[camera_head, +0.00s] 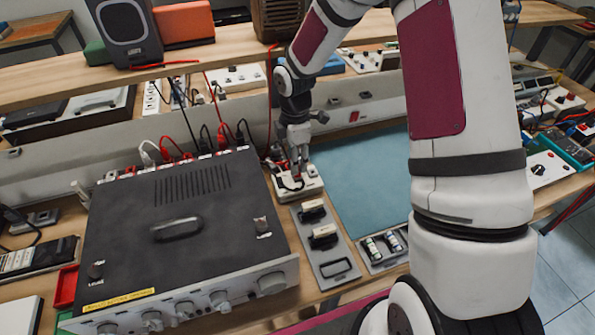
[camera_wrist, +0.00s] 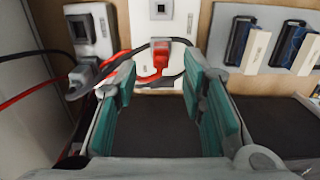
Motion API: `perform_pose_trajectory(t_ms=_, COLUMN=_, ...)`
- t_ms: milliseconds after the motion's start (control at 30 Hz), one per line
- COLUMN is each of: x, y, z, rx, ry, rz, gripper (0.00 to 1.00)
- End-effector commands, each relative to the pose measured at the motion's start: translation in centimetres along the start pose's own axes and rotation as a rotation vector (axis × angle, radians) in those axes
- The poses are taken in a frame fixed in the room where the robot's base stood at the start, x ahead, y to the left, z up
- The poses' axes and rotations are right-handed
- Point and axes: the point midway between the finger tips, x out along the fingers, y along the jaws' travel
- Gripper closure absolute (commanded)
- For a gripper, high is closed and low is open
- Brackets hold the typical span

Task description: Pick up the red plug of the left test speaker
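In the wrist view a red plug (camera_wrist: 160,58) sits on a white terminal box (camera_wrist: 182,24), with a red and a black lead beside it. My gripper (camera_wrist: 158,78) is open, its two teal-padded fingers apart. The plug shows between and beyond the fingertips, with no visible contact. In the head view my gripper (camera_head: 298,166) points down over the white box (camera_head: 313,186), right of the black amplifier (camera_head: 172,215); it largely hides the plug there. A dark speaker (camera_head: 125,32) stands on the upper shelf at the left.
A grey tray (camera_head: 327,262) with dark parts lies in front of the white box. A blue mat (camera_head: 362,185) is mostly clear on the right. In the wrist view another grey socket unit (camera_wrist: 90,32) with leads stands left of the plug. Red and black cables hang behind the amplifier.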

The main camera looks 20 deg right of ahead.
Motion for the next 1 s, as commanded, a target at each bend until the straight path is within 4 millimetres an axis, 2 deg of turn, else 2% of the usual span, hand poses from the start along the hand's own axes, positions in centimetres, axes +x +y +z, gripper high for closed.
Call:
perform_pose_trajectory(t_ms=200, x=3.1, y=-0.2, z=0.5, rx=0.0, ry=0.001, rz=-0.004, gripper=0.62)
perform_pose_trajectory(t_ms=300, x=4.0, y=-0.1, z=0.5, rx=0.0, ry=0.001, rz=-0.001, gripper=0.62)
perform_pose_trajectory(t_ms=567, x=4.3, y=-0.1, z=0.5, rx=0.001, ry=0.0, rz=0.0, gripper=0.62)
perform_pose_trajectory(t_ms=600, x=4.3, y=-0.1, z=0.5, rx=0.001, ry=0.0, rz=0.0, gripper=0.65)
perform_pose_trajectory(t_ms=767, x=4.3, y=-0.1, z=0.5, rx=0.001, ry=0.001, rz=0.0, gripper=1.0)
perform_pose_trajectory(t_ms=1000, x=4.3, y=-0.1, z=0.5, rx=0.001, ry=0.001, rz=0.0, gripper=1.0)
